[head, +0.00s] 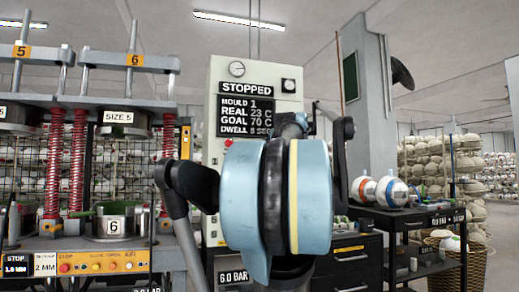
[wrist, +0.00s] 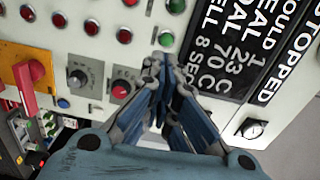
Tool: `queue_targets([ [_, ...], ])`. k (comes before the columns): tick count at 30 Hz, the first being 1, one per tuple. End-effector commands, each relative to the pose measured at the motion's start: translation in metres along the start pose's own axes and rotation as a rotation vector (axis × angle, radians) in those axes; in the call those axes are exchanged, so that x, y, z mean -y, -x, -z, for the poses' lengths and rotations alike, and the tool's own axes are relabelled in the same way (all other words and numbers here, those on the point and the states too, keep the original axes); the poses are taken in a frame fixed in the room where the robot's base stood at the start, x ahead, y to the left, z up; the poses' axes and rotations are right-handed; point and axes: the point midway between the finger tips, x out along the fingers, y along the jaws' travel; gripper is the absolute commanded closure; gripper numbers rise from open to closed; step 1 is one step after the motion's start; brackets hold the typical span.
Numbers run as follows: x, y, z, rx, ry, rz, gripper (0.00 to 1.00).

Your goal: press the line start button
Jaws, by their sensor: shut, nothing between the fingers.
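The pale control cabinet (head: 228,85) stands in the middle of the head view with a display reading STOPPED. Its button panel is mostly hidden there behind my blue arm. In the wrist view the panel (wrist: 95,55) appears turned on its side. A green button (wrist: 165,39) sits just beyond my gripper (wrist: 163,72), with another green button (wrist: 175,5) above it. No label naming the line start button is readable. My gripper is shut and empty; whether it touches the panel I cannot tell.
The display board (wrist: 240,45) lies to the right. Presses (head: 110,120) stand left of the cabinet, a ball rack (head: 420,215) right.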

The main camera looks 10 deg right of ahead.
Motion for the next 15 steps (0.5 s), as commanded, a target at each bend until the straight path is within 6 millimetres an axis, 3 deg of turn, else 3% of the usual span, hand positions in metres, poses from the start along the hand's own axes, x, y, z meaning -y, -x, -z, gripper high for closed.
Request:
queue_targets([
  [4, 0.0101, -0.0002, 0.0091, -0.025, -0.028, 0.013, 1.00],
  [15, 0.0106, -0.0013, 0.0095, -0.026, -0.030, 0.014, 1.00],
])
